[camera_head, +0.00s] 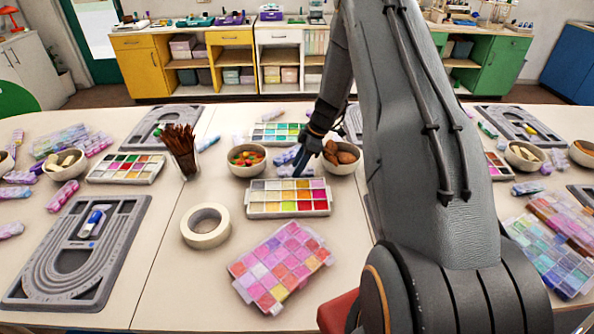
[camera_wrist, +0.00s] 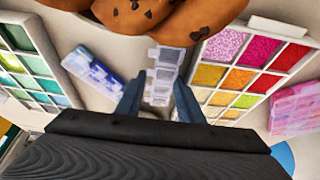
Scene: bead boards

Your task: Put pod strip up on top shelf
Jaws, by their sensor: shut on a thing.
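A pale, clear pod strip (camera_wrist: 162,72) lies between the two blue fingers of my gripper (camera_wrist: 157,98) in the wrist view. My gripper is shut on its near part. In the head view my gripper (camera_head: 302,164) points down just behind the tray of red, yellow and green beads, between two bowls. The strip cannot be made out there. Open shelves stand along the back wall, in a yellow cabinet (camera_head: 187,64), a white cabinet (camera_head: 278,58) and a green cabinet (camera_head: 465,62). Which one holds the top shelf I cannot tell.
A bowl of brown cookie-like pieces (camera_head: 341,154) and a bowl of coloured beads (camera_head: 246,158) flank my gripper. The bead tray (camera_head: 288,214) is in front. A glass of brown sticks (camera_head: 181,148), a tape roll (camera_head: 206,226) and a pink bead box (camera_head: 280,265) crowd the table.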

